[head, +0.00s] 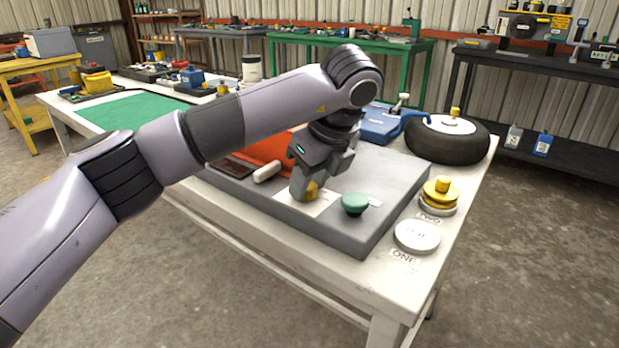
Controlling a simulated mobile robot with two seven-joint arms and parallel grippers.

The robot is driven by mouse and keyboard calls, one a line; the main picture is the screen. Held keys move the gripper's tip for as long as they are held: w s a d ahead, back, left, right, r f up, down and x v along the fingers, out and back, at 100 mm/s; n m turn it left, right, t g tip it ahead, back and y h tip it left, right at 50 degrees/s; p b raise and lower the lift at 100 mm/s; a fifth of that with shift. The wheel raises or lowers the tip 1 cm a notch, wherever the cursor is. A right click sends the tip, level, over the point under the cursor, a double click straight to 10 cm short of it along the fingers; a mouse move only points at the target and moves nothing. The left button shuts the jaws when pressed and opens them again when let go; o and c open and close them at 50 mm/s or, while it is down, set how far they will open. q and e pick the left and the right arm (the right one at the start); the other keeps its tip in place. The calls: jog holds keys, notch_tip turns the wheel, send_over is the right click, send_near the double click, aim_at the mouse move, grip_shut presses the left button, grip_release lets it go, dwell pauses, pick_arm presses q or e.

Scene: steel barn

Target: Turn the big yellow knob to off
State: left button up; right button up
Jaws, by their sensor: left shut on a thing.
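The big yellow knob (311,190) sits on a white label plate (318,205) on top of a grey panel box (372,226). My left gripper (308,187) points down over the knob and is shut on it; its fingers hide most of the knob. The knob's pointer and the off mark cannot be made out. A green round knob (355,203) stands just right of the gripper on the same panel. A white handle (267,172) lies to the left. My right gripper is not in view.
The panel rests on a white table (290,226). On the right stand a white disc (417,236) and a yellow knobbed stack (440,193). A black wheel (447,140) and a blue tool (383,122) are behind. A green mat (132,112) lies far left.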

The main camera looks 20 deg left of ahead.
pick_arm(q)
jog(key=o, duration=1)
jog(key=shift+o, duration=0.2)
jog(key=shift+r, duration=0.15)
jog(key=p+v, duration=0.1)
jog(key=v, duration=0.6)
jog(key=shift+p, duration=0.4)
